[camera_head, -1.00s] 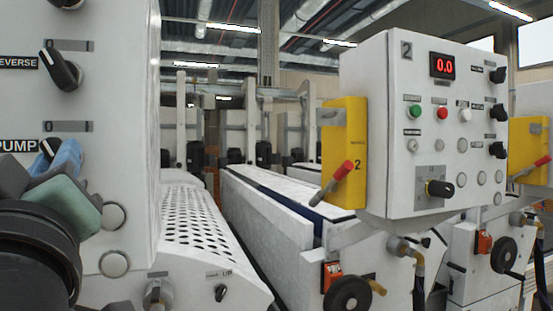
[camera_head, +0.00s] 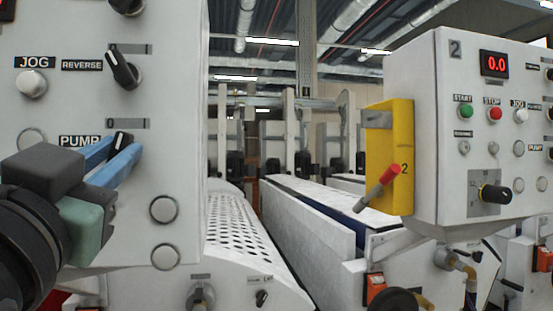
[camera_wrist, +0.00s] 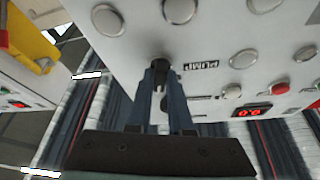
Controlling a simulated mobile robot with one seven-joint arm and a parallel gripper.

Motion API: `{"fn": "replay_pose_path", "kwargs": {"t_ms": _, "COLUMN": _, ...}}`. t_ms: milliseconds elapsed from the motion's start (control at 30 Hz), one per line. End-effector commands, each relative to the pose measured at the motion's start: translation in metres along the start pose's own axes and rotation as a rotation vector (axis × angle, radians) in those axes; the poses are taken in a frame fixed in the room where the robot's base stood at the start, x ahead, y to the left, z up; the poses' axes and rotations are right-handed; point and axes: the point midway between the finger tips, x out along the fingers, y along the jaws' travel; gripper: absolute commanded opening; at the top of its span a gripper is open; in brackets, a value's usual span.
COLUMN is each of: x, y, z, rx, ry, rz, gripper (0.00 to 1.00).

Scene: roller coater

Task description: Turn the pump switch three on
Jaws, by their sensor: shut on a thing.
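The black pump switch knob (camera_head: 121,142) sits on the near white panel (camera_head: 180,60) at the left of the head view, beside the PUMP label (camera_head: 80,141). My gripper (camera_head: 118,157) has its blue fingers around the knob and is shut on it. In the wrist view the knob (camera_wrist: 160,63) shows between the fingertips of my gripper (camera_wrist: 160,75), close to the upside-down PUMP label (camera_wrist: 201,66). The fingers partly hide the knob, so its exact angle is hard to tell.
A REVERSE knob (camera_head: 124,70) is above the pump switch, with a JOG button (camera_head: 32,84) to its left. Two round buttons (camera_head: 163,209) lie below right. A second panel (camera_head: 455,140) marked 2, with a yellow box (camera_head: 402,150), stands at the right.

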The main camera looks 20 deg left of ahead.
Motion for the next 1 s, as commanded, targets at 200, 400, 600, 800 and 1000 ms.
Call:
{"fn": "replay_pose_path", "kwargs": {"t_ms": 200, "x": 0.0001, "y": -0.0015, "z": -0.0002, "rx": 0.128, "ry": 0.0, "rz": 0.05, "gripper": 0.0}}
{"fn": "replay_pose_path", "kwargs": {"t_ms": 400, "x": 0.0004, "y": -0.0019, "z": -0.0002, "rx": 0.196, "ry": -0.001, "rz": 0.078, "gripper": 0.0}}
{"fn": "replay_pose_path", "kwargs": {"t_ms": 600, "x": 0.0004, "y": -0.0015, "z": -0.0006, "rx": 0.225, "ry": 0.0, "rz": 0.091, "gripper": 0.0}}
{"fn": "replay_pose_path", "kwargs": {"t_ms": 800, "x": 0.0005, "y": -0.0015, "z": -0.0007, "rx": 0.231, "ry": 0.0, "rz": 0.093, "gripper": 0.0}}
{"fn": "replay_pose_path", "kwargs": {"t_ms": 1000, "x": 0.0005, "y": -0.0014, "z": -0.0008, "rx": 0.23, "ry": 0.0, "rz": 0.093, "gripper": 0.0}}
